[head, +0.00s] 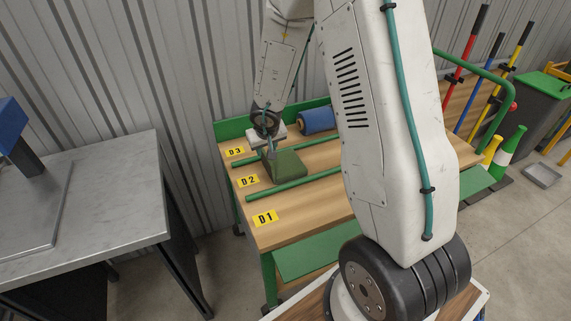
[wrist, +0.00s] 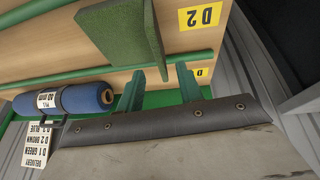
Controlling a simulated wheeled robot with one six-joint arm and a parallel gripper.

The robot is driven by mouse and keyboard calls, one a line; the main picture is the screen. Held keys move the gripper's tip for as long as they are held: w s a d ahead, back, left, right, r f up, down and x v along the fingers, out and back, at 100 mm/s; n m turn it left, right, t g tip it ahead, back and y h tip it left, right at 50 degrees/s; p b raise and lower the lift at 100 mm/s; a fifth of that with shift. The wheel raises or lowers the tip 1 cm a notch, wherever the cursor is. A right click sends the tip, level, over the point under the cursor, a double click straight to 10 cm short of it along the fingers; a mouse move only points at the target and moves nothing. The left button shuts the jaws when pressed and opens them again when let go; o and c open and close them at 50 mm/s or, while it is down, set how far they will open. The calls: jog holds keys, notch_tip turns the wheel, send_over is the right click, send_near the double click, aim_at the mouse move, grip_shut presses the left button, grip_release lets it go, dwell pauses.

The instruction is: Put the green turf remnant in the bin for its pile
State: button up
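The green turf remnant (head: 286,166) is a thick, dark green piece in the D2 bay of the wooden table, between two green rails. In the wrist view the remnant (wrist: 115,35) shows a broad face and a narrow edge. My gripper (head: 271,152) is at the remnant's back left side, pointing down. In the wrist view its two green fingers (wrist: 160,78) stand apart, with the remnant's lower end at the gap by their tips. A gap shows beside the right finger. The bays carry yellow signs D1 (head: 265,218), D2 (head: 248,181) and D3 (head: 235,152).
A blue roll (head: 318,119) lies in the D3 bay and has a white label in the wrist view. A delivery card (wrist: 40,143) reads D1 green, D2 brown, D3 blue. The D1 bay looks clear where visible. A grey bench (head: 100,190) stands left; a green-lidded bin (head: 541,88) stands right.

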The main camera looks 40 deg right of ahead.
send_over(268, 172)
jog(key=shift+w+f, duration=0.2)
jog(key=shift+f, duration=3.05)
jog(key=shift+f, duration=0.25)
grip_shut()
